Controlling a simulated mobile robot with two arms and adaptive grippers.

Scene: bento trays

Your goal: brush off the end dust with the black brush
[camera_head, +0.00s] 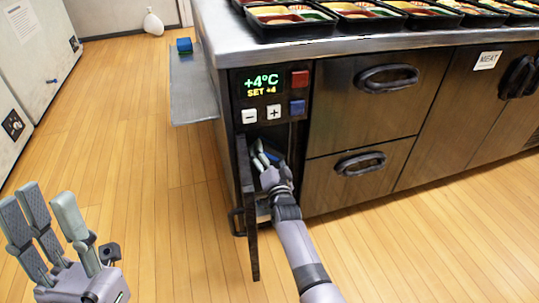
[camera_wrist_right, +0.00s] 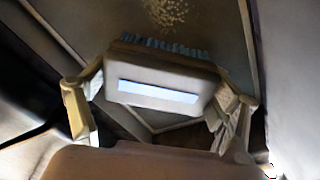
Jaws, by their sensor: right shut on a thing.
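In the right wrist view a pale brush (camera_wrist_right: 160,90) with a light blue stripe and dark bluish bristles sits between the two fingers of my right gripper (camera_wrist_right: 158,112). The gripper is shut on it. No black brush shows. A speckled patch of pale dust (camera_wrist_right: 166,12) lies on the dull surface beyond the bristles, which look apart from it. In the head view my right gripper (camera_head: 266,164) reaches into the open cabinet compartment (camera_head: 289,141) below the control panel; the brush is mostly hidden there. My left gripper (camera_head: 42,205) is open and empty at the lower left, over the floor.
The compartment's narrow door (camera_head: 249,215) stands open beside my right arm. The panel (camera_head: 270,95) has a display and several buttons. Bento trays (camera_head: 290,19) line the counter. A blue roll (camera_head: 184,45) sits on a side shelf (camera_head: 192,85).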

